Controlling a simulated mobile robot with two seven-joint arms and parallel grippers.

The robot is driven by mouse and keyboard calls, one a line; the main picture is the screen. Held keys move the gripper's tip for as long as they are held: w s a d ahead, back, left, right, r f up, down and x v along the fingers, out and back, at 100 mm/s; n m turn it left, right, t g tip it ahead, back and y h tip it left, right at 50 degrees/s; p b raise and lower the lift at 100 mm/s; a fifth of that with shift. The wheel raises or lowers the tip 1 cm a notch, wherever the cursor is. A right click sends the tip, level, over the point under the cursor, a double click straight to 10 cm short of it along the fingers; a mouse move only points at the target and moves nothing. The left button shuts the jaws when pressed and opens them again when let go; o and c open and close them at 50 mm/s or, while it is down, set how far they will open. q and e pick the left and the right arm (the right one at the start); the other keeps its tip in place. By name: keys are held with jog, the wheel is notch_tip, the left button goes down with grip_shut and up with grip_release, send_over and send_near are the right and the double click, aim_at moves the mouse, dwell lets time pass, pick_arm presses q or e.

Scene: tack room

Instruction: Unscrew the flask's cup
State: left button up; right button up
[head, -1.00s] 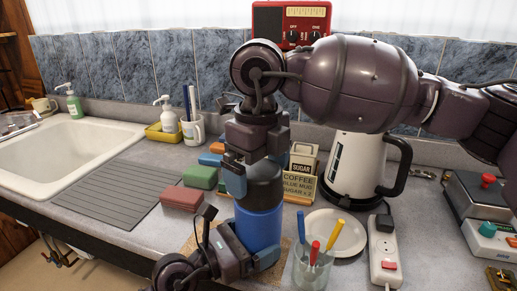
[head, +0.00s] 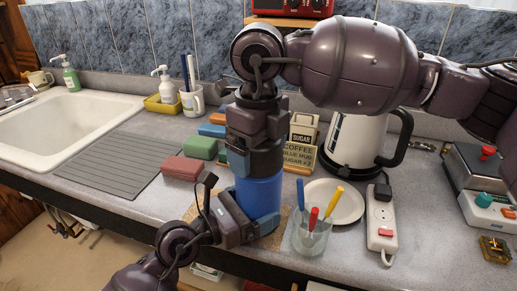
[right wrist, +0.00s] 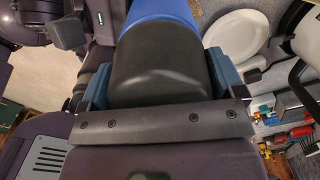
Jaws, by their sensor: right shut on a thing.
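The flask has a blue body (head: 258,196) and a dark cup on top. It stands upright near the counter's front edge. My right gripper (head: 262,162) points down from above and is shut on the cup, hiding most of it in the head view. In the right wrist view the black cup (right wrist: 163,68) sits between my right gripper's two blue fingers (right wrist: 160,85), with the blue body (right wrist: 160,10) beyond. My left gripper (head: 252,226) comes from the lower left and is shut around the blue body, one fingertip showing on its front.
A glass with screwdrivers (head: 310,238), a white plate (head: 347,205) and a power strip (head: 381,225) stand close right of the flask. Coloured blocks (head: 183,168) lie left; the ribbed drainboard (head: 118,165) is clear.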

jog(key=n, duration=0.4)
jog(key=shift+n, duration=0.3)
jog(key=n, duration=0.4)
jog(key=shift+n, duration=0.4)
jog(key=shift+r, duration=0.75)
jog(key=shift+r, duration=0.35)
jog(key=shift+r, duration=0.15)
jog(key=shift+r, duration=1.95)
pick_arm(q)
jog(key=o, duration=1.4)
